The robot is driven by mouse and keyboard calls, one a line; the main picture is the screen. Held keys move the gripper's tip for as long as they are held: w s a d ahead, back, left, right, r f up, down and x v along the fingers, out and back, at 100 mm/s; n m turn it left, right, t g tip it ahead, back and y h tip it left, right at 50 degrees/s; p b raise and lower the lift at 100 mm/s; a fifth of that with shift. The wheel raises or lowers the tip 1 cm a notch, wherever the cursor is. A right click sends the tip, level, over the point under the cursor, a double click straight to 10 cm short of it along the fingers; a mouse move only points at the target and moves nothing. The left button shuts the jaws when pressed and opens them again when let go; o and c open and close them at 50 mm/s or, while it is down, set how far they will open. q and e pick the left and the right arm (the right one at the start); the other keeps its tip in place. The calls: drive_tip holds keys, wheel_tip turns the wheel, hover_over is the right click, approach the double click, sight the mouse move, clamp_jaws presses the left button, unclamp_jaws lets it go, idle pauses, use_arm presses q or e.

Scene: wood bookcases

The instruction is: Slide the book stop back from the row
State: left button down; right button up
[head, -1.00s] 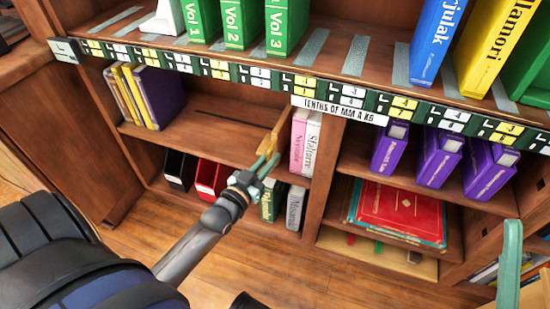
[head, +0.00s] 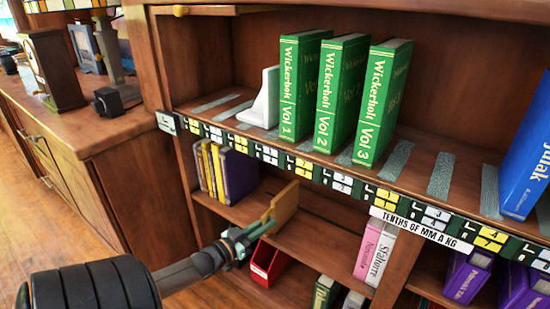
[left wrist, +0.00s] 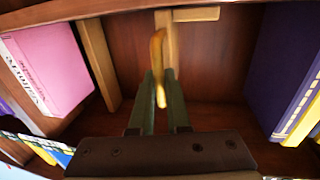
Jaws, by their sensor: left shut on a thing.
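The wooden book stop (head: 284,206) is a light brown upright piece on the middle shelf. It also shows in the left wrist view (left wrist: 158,60), between the fingertips. My left gripper (head: 263,226) is shut on it from the front. The pink and white books (head: 375,250) stand to its right, with a clear gap between them and the stop. The pink book also shows at the left of the left wrist view (left wrist: 52,65). The stop's foot is partly hidden behind the gripper. My right gripper is not in view.
Purple and yellow books (head: 232,172) stand left of the stop on the same shelf. Green volumes (head: 340,95) and a white bookend (head: 264,100) stand on the shelf above. A red box (head: 267,262) sits below. A side cabinet (head: 100,160) is at left.

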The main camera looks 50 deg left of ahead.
use_arm(q)
drive_tip(key=shift+a, duration=0.15)
drive_tip(key=c, duration=0.9)
unclamp_jaws()
drive_tip(key=s+p, duration=0.4)
drive_tip(key=s, duration=0.8)
drive_tip(key=shift+s+d, duration=0.3)
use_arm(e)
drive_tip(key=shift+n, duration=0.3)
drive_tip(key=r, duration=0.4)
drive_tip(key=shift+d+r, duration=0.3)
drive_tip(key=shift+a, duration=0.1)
